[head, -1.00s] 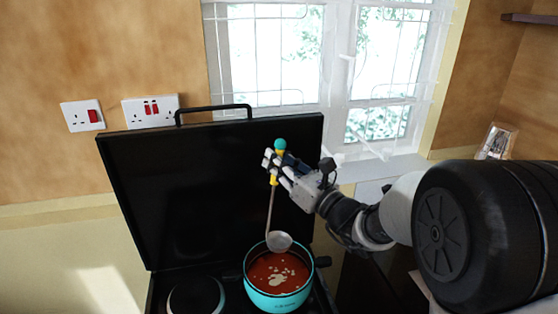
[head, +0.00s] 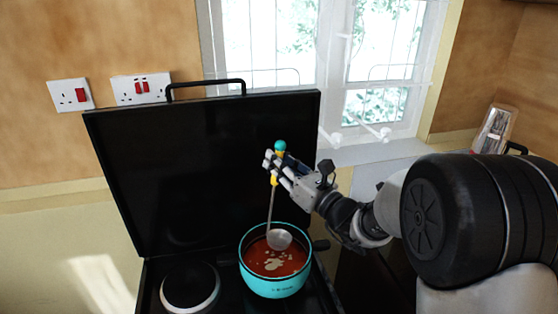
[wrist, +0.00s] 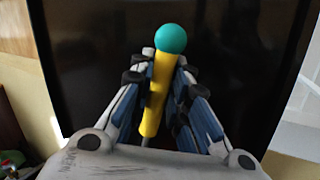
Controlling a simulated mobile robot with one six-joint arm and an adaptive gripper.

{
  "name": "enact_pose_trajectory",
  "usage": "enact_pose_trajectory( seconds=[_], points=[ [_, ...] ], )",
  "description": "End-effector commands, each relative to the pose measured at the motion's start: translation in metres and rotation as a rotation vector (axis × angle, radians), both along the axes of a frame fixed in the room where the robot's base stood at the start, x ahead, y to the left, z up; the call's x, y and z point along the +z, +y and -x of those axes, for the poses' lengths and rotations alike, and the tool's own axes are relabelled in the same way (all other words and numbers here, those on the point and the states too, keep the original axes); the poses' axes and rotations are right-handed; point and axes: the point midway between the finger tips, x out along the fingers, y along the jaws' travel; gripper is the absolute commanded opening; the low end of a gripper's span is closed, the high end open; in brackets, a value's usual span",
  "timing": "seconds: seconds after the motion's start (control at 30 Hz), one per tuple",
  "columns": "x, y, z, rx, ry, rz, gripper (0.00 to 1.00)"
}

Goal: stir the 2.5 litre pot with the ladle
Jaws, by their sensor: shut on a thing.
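The ladle (head: 271,205) hangs upright from my gripper (head: 273,165), bowl down. My gripper is shut on its yellow handle, which has a teal ball at the top; the handle also shows between the fingers in the wrist view (wrist: 157,95). The ladle's metal bowl (head: 279,239) is over the pot's opening, in front of its far inner wall; I cannot tell whether it touches the soup. The turquoise pot (head: 275,287) stands on the hob and holds red soup with pale pieces. My gripper is above the pot.
The raised black hob lid (head: 190,170) stands close behind the pot and ladle. An empty burner (head: 190,288) is left of the pot. A window and sill (head: 375,150) lie behind my arm.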

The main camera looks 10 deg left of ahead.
Motion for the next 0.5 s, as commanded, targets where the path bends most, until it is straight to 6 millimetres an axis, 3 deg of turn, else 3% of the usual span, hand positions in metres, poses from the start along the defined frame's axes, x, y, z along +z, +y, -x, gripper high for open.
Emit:
enact_pose_trajectory(
  seconds=[0.5],
  points=[
    [-0.044, 0.005, 0.007, 0.0, -0.001, -0.001, 0.0]
  ],
)
